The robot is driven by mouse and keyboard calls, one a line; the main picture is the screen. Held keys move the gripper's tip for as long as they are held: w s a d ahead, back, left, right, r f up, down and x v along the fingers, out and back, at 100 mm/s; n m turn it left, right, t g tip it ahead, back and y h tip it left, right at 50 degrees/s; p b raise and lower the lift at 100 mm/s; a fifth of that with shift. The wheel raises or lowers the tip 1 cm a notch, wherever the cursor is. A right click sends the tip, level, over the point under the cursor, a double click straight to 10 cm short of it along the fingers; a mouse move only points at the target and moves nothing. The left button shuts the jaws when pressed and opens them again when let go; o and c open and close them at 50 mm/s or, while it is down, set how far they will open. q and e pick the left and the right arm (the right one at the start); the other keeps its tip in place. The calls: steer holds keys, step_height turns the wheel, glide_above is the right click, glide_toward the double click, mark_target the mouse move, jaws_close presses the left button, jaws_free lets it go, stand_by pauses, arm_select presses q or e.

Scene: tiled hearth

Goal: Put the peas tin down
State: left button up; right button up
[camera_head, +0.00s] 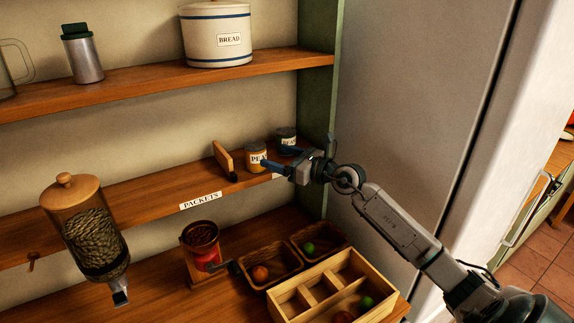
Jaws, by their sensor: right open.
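The peas tin (254,150), with a yellow-brown body and a white label reading "PEA…", stands upright on the middle shelf (140,205). My right gripper (276,157) reaches in from the right and is open at the tin's right side. One blue finger overlaps the tin's lower right and hides part of the label. The other finger shows in front of a second tin (286,133), labelled "BEAN…", just right of the peas tin. I cannot tell whether a finger touches either tin. My left gripper is out of view.
A wooden divider (222,158) stands left of the peas tin, and a "PACKETS" label (201,201) marks the shelf edge. A bread crock (217,40) sits on the upper shelf. Below are a grinder (201,252), fruit bowls and a divided wooden box (283,300). A dispenser (85,220) hangs left.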

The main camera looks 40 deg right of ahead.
steer(key=shift+b+v, duration=0.3)
steer(key=shift+v, duration=0.8)
